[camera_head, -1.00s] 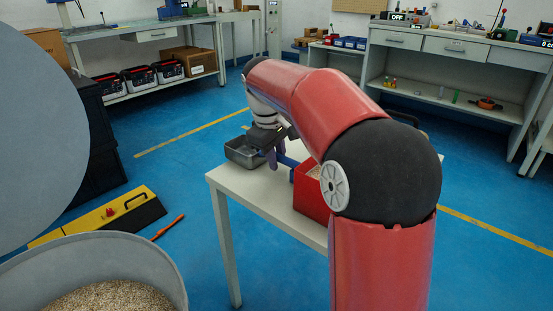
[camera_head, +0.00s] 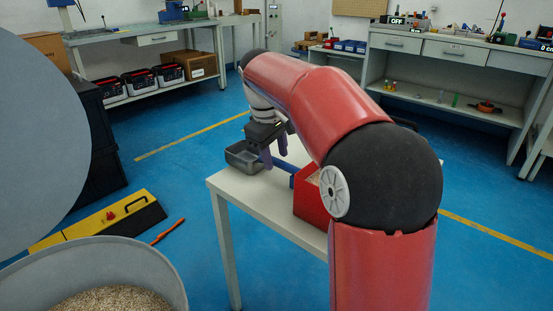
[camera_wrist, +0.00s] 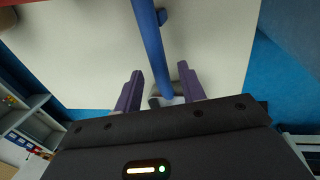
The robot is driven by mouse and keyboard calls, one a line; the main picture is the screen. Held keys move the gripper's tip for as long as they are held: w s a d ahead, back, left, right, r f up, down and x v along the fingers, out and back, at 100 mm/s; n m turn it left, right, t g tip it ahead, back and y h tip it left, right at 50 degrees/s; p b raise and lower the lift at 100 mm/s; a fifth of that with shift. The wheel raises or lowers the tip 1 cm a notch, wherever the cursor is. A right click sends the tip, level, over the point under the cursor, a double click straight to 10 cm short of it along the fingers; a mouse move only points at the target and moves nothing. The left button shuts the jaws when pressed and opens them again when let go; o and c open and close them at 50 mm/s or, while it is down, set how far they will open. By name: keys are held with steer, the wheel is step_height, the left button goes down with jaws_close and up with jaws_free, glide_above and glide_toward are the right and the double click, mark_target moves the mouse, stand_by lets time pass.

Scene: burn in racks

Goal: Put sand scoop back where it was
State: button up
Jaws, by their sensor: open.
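The sand scoop appears as a grey metal pan (camera_head: 243,156) with a blue handle (camera_head: 284,165), lying on the white table. The handle points from the pan toward a red box. My gripper (camera_head: 275,159) is above the handle near the pan, its two purple fingers apart. In the wrist view the blue handle (camera_wrist: 149,42) runs down between the open fingers (camera_wrist: 160,70), with a gap on either side. A small grey part (camera_wrist: 180,93) shows at its lower end; the rest of the pan is hidden by the gripper body.
The white table (camera_head: 245,195) has free room at its front left. The red box (camera_head: 308,200) stands on it, partly behind my arm. A large grey bin of grains (camera_head: 115,300) is at the lower left. A yellow-black case (camera_head: 100,220) lies on the floor.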

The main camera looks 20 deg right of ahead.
steer(key=p+v, duration=0.2)
steer(key=v, duration=0.7)
steer(key=shift+r, duration=0.15)
steer(key=s+f+m+t+p, duration=0.1)
steer(key=s+m+t+p, duration=0.15)
steer(key=s, duration=1.05)
steer(key=s+f+m+t+y, duration=0.1)
steer(key=s+f+m, duration=0.3)
steer(key=s+f, duration=0.6)
steer(key=s+y, duration=0.1)
steer(key=s, duration=0.2)
steer(key=shift+s+a+t, duration=0.15)
steer(key=shift+t, duration=0.2)
steer(key=shift+f, duration=0.15)
steer(key=shift+c, duration=0.4)
steer(key=shift+a, duration=0.1)
